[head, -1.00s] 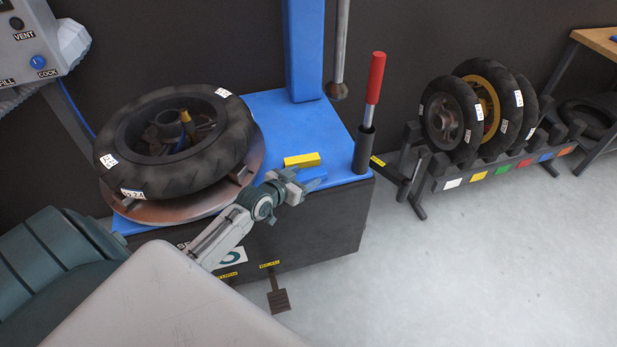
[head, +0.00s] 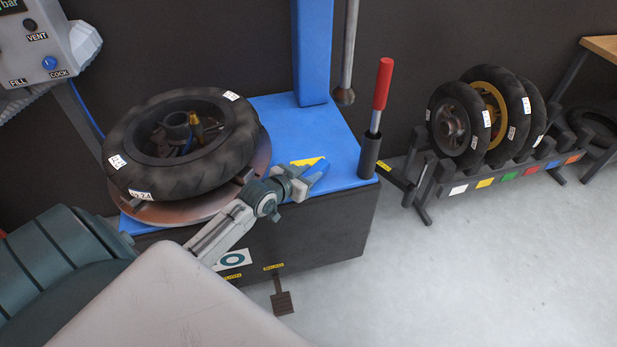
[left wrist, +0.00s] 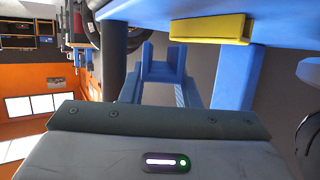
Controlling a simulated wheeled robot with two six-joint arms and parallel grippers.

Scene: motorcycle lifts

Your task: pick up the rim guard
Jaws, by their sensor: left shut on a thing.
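My left gripper (head: 300,182) is at the front edge of the blue tyre machine top, shut on a small blue rim guard (head: 319,178). The guard sticks out beyond the fingers. In the left wrist view the blue rim guard (left wrist: 162,70) shows as a U-shaped piece between the fingers. I cannot tell if it still touches the machine top. My right gripper is not in view.
A tyre (head: 180,175) lies on the machine's turntable (head: 262,160), left of my gripper. A red-handled lever (head: 382,85) stands at the top's right corner. A wheel rack (head: 450,180) with several wheels stands to the right. Open floor (head: 480,270) lies in front.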

